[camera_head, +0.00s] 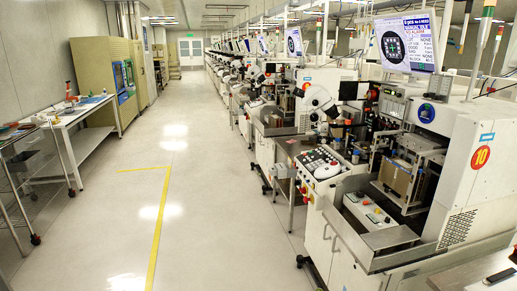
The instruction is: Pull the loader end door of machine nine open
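A white wire bonding machine with an orange disc reading 10 (481,157) on its side stands at the right. No label reading nine can be made out, so I cannot tell which machine is machine nine. More machines of the same kind (262,100) run in a row away from me behind it. I cannot pick out a loader end door or tell whether one is open. Neither of my grippers is in view.
A clear white floor aisle (190,190) runs along the left of the machines, with a yellow line (160,225) on it. A white bench (78,112) and beige cabinets (100,75) stand along the left wall. A control panel with buttons (321,163) juts toward the aisle.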

